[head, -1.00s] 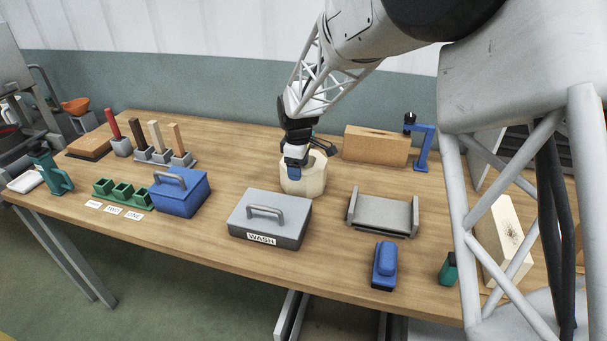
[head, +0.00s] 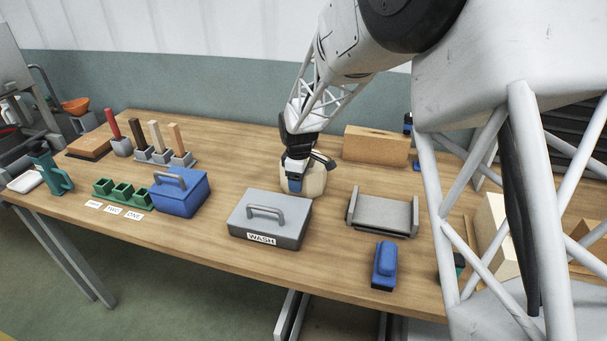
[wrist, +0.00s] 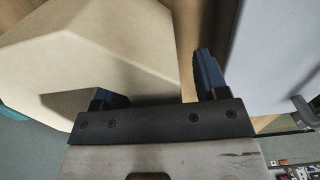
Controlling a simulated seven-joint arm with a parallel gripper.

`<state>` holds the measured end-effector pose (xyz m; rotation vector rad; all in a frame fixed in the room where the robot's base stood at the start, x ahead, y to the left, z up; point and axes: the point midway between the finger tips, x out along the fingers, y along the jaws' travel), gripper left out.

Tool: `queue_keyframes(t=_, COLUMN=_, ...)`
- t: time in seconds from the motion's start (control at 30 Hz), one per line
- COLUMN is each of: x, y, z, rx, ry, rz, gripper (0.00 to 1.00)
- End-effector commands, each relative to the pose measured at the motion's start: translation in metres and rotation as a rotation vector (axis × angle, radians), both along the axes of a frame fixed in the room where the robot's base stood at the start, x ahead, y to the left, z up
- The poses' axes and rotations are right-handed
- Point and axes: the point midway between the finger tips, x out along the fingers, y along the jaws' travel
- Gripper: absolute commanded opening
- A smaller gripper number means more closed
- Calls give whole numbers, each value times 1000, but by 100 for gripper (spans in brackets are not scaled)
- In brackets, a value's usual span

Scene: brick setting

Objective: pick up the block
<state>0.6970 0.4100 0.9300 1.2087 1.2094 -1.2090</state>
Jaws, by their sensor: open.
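The block is most likely the cream, many-sided piece (head: 316,180) standing on the table behind the grey WASH box; an opening showed in its top earlier. My gripper (head: 293,184) is at its front left side and hides part of it. In the wrist view the cream block (wrist: 100,45) fills the upper left. My gripper (wrist: 160,88) is open there, with blue fingers set apart. The left finger is partly hidden near a dark recess in the block. The right finger is outside the block's edge. Part of the block's wall seems to lie between them; contact cannot be told.
The grey WASH box (head: 268,226) stands close in front, its handle up. A grey cradle (head: 382,216) is to the right, a tan wooden block (head: 376,145) behind. A blue handled box (head: 180,196) is left, a blue brush-like tool (head: 384,262) front right.

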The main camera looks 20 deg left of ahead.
Motion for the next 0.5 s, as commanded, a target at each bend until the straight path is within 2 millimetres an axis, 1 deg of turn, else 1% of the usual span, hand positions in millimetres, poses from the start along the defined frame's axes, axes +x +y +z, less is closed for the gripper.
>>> queue_keyframes(t=0.1, x=0, y=0, z=0, rx=0, ry=0, rz=0, gripper=67)
queue_keyframes(t=0.13, x=0, y=0, z=0, rx=0, ry=0, rz=0, gripper=64)
queue_keyframes(t=0.5, x=0, y=0, z=0, rx=0, ry=0, rz=0, gripper=7)
